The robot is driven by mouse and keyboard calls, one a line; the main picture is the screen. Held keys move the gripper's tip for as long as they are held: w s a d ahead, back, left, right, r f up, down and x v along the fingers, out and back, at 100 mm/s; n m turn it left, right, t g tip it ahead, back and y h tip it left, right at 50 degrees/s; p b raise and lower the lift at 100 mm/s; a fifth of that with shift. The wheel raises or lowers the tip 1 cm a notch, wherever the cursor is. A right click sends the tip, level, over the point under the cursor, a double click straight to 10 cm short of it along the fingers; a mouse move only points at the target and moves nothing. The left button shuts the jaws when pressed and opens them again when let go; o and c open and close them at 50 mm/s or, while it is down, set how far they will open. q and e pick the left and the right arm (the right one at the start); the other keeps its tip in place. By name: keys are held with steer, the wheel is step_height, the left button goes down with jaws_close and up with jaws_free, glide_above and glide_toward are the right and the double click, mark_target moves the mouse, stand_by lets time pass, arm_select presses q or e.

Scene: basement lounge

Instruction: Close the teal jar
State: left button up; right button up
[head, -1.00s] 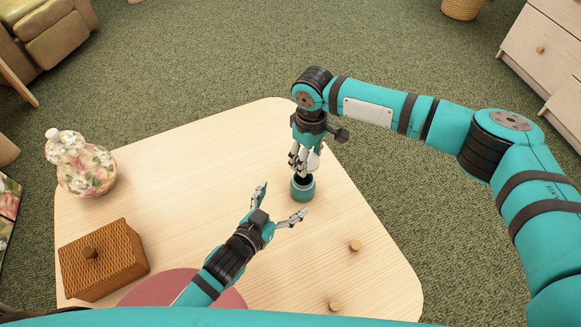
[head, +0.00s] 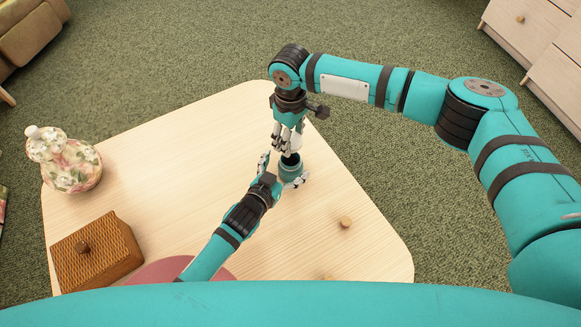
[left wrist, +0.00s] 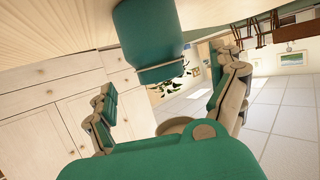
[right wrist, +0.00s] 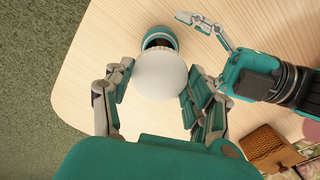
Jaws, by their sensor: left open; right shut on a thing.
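The teal jar (head: 291,170) stands upright on the pale wooden table, with a dark opening at its top in the right wrist view (right wrist: 160,34). It also hangs large in the left wrist view (left wrist: 150,38). My left gripper (head: 283,171) is open, its fingers on either side of the jar; I cannot tell whether they touch it. My right gripper (head: 287,140) is shut on a round white lid (right wrist: 160,75), just above the jar. The lid partly covers the jar's mouth in the right wrist view, and its underside is hidden.
A flowered jar with a white top (head: 72,165) stands at the table's left. A brown woven box (head: 95,252) with a knob is at front left, beside a pink round mat (head: 160,271). A small wooden knob (head: 346,222) lies at right. The table's far left is clear.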

arm_select(q)
steer(key=shift+x, duration=1.8)
steer(key=shift+c, duration=0.3)
steer(key=c, duration=1.8)
steer(key=shift+c, duration=0.3)
arm_select(e)
steer(key=shift+s+d+f, duration=0.1)
steer(key=shift+d+f, duration=0.05)
steer(key=shift+f, duration=2.35)
